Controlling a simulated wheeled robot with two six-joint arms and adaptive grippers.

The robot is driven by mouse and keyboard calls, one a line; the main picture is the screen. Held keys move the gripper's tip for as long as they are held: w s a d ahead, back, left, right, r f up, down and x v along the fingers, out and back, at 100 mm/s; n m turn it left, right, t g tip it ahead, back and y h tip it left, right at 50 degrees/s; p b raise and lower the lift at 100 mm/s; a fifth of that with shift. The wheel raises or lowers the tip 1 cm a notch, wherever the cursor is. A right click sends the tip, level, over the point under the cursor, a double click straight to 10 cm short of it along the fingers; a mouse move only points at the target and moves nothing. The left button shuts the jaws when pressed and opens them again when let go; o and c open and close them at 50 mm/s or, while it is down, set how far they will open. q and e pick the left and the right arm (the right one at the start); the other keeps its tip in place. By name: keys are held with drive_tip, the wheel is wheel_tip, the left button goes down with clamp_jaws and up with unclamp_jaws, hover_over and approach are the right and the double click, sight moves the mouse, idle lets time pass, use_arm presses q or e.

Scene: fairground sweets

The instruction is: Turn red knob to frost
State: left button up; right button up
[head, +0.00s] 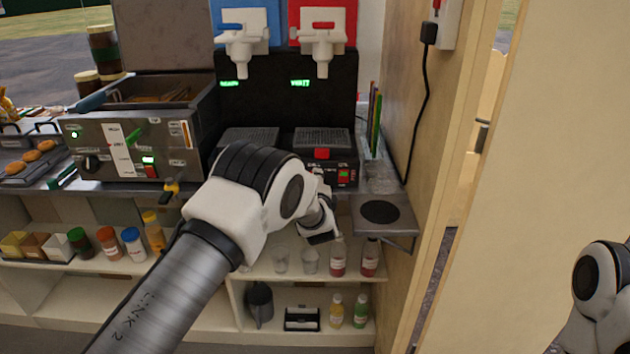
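The slush machine (284,92) has a blue dispenser on the left and a red dispenser (322,40) on the right. Below the right drip grate, a small red block (321,153), which looks like the red knob, sits at the top of the dark front panel. Small white lettering beside it is too small to read. My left arm reaches across from the lower left. My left gripper (320,212) is just below the panel and covers part of it. Its fingertips are mostly hidden, so I cannot tell their opening or any contact. My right gripper is out of view.
A red-and-green lit switch (343,176) is right of the red block. A metal fryer (140,135) stands left. A small shelf with a black disc (381,212) juts out at right, by the wooden wall (440,110). Cups and bottles fill the shelves below.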

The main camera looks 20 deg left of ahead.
use_arm(q)
drive_tip(key=shift+r, duration=0.1)
idle(0.3)
drive_tip(key=o, duration=1.2)
drive_tip(key=shift+w, duration=0.1)
drive_tip(key=shift+c, duration=0.2)
drive_tip(key=v, duration=1.2)
